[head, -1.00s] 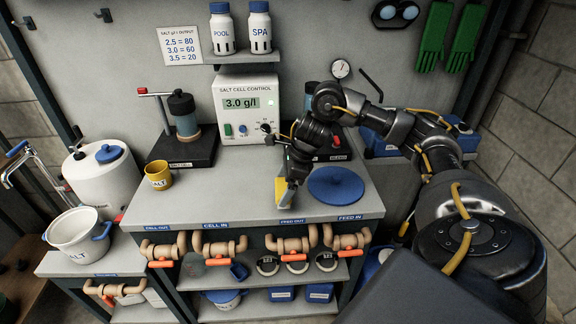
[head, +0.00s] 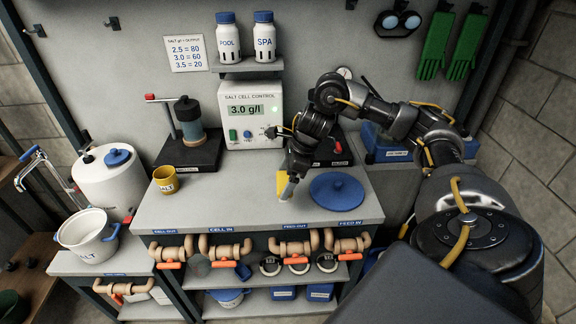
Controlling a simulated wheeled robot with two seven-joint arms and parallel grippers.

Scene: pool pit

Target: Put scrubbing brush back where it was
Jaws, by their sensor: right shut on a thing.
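The scrubbing brush shows as a small yellow and blue-grey piece (head: 283,185) below my right gripper (head: 288,174). My right gripper is shut on it above the right half of the grey bench top (head: 225,200). The brush hangs tilted, left of a round blue lid (head: 338,190). The fingers hide much of the brush, and I cannot tell whether its lower end touches the bench. My left gripper is not in view.
A salt cell control box (head: 250,112) stands at the back of the bench. A yellow mug (head: 166,182) and a clamped cylinder on a black base (head: 200,150) stand left. Empty hooks (head: 36,28) are on the wall. The bench's front middle is clear.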

